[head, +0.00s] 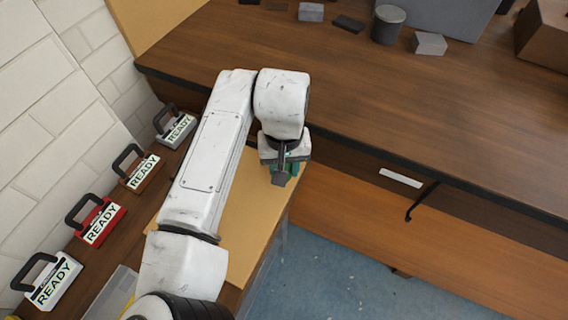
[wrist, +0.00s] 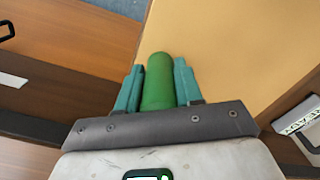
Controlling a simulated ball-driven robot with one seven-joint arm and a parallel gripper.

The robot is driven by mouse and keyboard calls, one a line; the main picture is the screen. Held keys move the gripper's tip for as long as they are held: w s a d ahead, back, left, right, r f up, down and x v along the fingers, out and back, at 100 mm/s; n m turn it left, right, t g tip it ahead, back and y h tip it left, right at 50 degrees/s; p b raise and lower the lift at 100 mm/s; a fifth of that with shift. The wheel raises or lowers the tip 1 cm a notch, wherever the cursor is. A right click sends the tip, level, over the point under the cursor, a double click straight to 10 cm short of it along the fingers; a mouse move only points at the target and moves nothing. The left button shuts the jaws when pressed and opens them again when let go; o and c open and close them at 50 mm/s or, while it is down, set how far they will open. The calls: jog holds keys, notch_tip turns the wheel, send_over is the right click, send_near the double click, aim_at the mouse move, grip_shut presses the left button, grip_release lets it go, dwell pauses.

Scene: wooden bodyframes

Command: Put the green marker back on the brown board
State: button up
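My gripper (head: 284,174) points down over the right edge of a tan board (head: 250,215) in the head view. In the wrist view, the teal fingers of my gripper (wrist: 158,88) press on both sides of a green marker (wrist: 158,78), a rounded cylinder. The marker's lower end is hidden by the gripper's grey plate. In the wrist view the tan board (wrist: 235,45) lies beyond the fingertips; I cannot tell whether the marker touches it. In the head view the marker is hardly told apart from the teal fingers.
Several READY-labelled handled blocks, one red (head: 98,222), one brown (head: 140,172), line the left wall. A dark wooden table (head: 400,110) holds a grey cup (head: 388,24) and small blocks at the back. A clear bin (head: 112,293) is at lower left. Blue floor (head: 330,280) is open.

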jog(key=o, duration=0.4)
jog(key=shift+r, duration=0.1)
notch_tip(320, 180, up, 12)
jog(key=shift+r, duration=0.1)
dwell(0.4)
